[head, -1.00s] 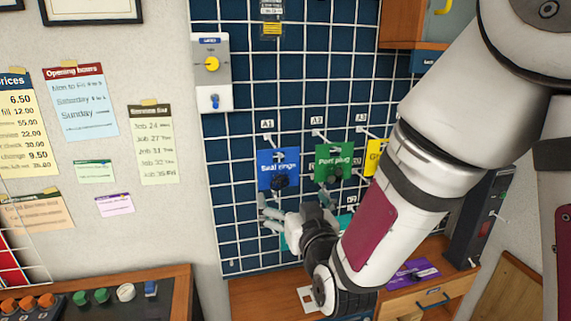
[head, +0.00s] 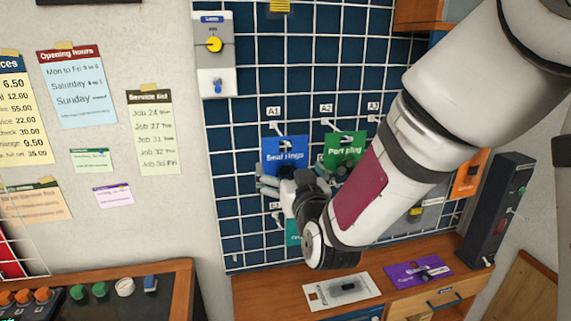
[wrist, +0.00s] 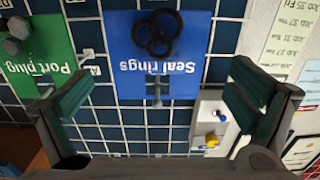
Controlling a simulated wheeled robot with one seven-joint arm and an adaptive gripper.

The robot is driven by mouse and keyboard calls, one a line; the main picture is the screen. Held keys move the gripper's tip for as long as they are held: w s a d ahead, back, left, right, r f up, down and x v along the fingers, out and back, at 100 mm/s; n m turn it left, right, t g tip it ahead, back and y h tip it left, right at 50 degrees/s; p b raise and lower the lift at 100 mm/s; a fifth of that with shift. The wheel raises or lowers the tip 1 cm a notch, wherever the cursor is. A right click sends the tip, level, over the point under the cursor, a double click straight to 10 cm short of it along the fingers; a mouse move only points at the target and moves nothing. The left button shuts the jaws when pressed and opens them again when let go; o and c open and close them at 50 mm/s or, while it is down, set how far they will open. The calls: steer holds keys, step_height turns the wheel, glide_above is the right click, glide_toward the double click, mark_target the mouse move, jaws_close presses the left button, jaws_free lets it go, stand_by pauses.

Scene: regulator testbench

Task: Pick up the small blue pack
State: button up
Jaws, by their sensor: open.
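The small blue "Seal rings" pack (head: 284,148) hangs below the A1 tag on the wire grid wall. Its lower part is hidden behind my gripper (head: 268,186) in the head view. In the wrist view the pack (wrist: 160,75) appears upside down, with black rings on its front and a hook end at its header. My gripper (wrist: 158,92) is open there, one finger on each side of the pack, with clear gaps on both sides. Nothing is held. I cannot tell how far the pack is from the fingertips in depth.
A green "Port plug" pack (head: 345,150) hangs just right of the blue one. A teal pack (head: 293,232) hangs below, partly hidden. A grey switch box with a yellow knob (head: 214,45) is mounted up left. A wooden bench (head: 270,290) below carries a white card (head: 342,291) and a purple pack (head: 418,272).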

mark_target(285, 157)
steer(key=shift+r+p+x, duration=0.15)
steer(key=shift+p+x, duration=0.15)
steer(key=shift+x, duration=1.1)
steer(key=shift+r+p+x, duration=0.15)
steer(key=shift+p+x, duration=0.15)
steer(key=shift+x, duration=1.15)
steer(key=shift+d, duration=0.15)
steer(key=shift+c, duration=0.6)
steer(key=c, duration=0.8)
